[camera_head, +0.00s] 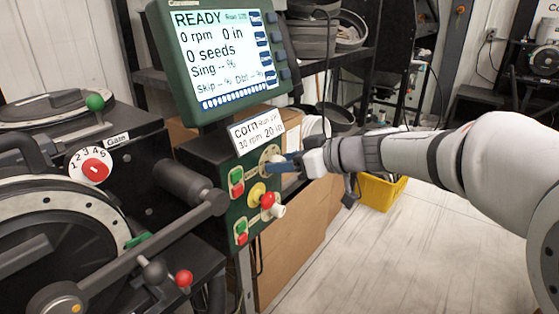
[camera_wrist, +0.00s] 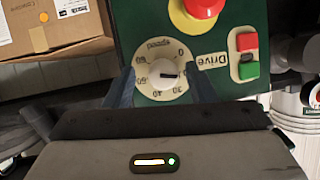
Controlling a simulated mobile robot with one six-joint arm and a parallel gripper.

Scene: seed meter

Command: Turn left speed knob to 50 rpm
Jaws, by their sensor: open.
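The speed knob is a small pale round knob (camera_wrist: 163,76) on a white numbered dial in the wrist view, where the panel appears upside down. Its dark mark lies right of its centre; the exact reading is too small to tell. My gripper (camera_wrist: 161,82) is open, with one dark blue finger at each side of the dial. Whether they touch it I cannot tell. In the head view my gripper (camera_head: 284,163) is at the upper part of the green panel (camera_head: 215,165) and partly covers the dial. The screen (camera_head: 222,52) reads READY and 0 rpm.
A red button on a yellow base (camera_head: 267,199), red and green switches (camera_head: 237,182) and a white knob (camera_head: 279,211) sit close below. A card (camera_head: 257,131) reads corn, 30 rpm, 20 in. A grey cylinder and bar (camera_head: 190,186) stick out at left.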

